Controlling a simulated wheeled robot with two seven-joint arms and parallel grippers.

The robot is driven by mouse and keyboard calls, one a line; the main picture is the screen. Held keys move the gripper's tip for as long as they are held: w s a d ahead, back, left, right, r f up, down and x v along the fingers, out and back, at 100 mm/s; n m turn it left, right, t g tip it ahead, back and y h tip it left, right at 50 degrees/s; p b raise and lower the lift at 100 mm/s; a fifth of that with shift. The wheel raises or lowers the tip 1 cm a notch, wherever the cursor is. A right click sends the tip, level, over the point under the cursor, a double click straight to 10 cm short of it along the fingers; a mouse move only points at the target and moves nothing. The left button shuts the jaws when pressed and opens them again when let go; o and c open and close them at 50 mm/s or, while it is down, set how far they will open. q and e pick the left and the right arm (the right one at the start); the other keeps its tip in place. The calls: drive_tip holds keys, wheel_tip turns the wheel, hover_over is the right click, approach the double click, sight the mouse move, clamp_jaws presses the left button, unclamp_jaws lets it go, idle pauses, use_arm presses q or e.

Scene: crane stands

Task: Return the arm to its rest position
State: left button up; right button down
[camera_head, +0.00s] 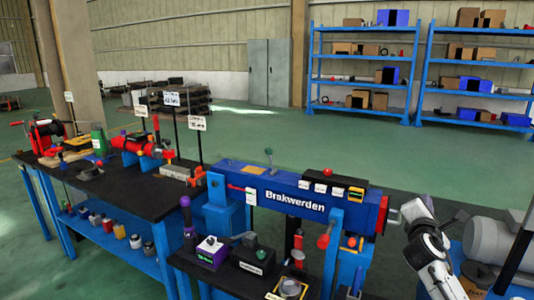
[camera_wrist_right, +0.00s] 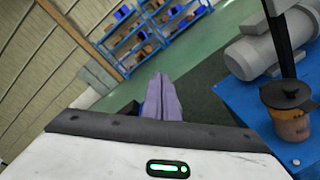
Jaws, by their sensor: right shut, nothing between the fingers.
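My right arm (camera_head: 432,262) rises from the lower right in the head view, white with dark joints, beside the blue crane stand. In the right wrist view, my right gripper (camera_wrist_right: 161,82) has its two purple-grey fingers pressed together, with nothing between them. It points out over the floor toward the shelves and touches nothing that I can see. My left arm and gripper do not show in either view.
The blue "Brakwerden" crane beam (camera_head: 295,198) stands close to the left of my right arm. A grey motor (camera_head: 490,238) on a blue bench is close on the right. A lidded brown jar (camera_wrist_right: 289,112) stands there. Blue shelves (camera_head: 365,75) are far behind, across open green floor.

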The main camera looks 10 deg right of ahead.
drive_tip(key=w+a+f+m+t+y, duration=0.1)
drive_tip(key=w+a+m+y, duration=0.1)
drive_tip(key=a+m+y, duration=0.5)
drive_tip(key=w+a+f+m+t+y, duration=0.2)
drive_tip(key=a+m, duration=0.3)
drive_tip(key=m, duration=0.6)
drive_tip(key=s+a+f+n+g, duration=0.1)
drive_tip(key=s+a+f, duration=0.15)
drive_tip(key=f, duration=0.35)
drive_tip(key=s+a+f+g, duration=0.1)
drive_tip(key=s+a+f, duration=0.1)
drive_tip(key=s+f, duration=0.25)
drive_tip(key=s+a+f+g+y, duration=0.1)
drive_tip(key=s+a+f, duration=0.2)
drive_tip(key=s+f, duration=0.25)
drive_tip(key=s+a+f+g+y, duration=0.1)
drive_tip(key=s+a+f, duration=0.35)
drive_tip(key=f, duration=0.25)
drive_tip(key=s+a+f+g, duration=0.1)
drive_tip(key=s+a+f, duration=0.1)
drive_tip(key=s, duration=0.7)
drive_tip(key=s+a+f+g+y, duration=0.1)
drive_tip(key=s+a+f, duration=0.2)
drive_tip(key=s, duration=0.6)
drive_tip(key=s+a+f+g, duration=0.2)
drive_tip(key=s+f, duration=0.3)
drive_tip(key=s, duration=0.4)
drive_tip(key=shift+s+a+f+y, duration=0.15)
drive_tip(key=shift+a+f+y, duration=0.2)
drive_tip(key=shift+a, duration=0.2)
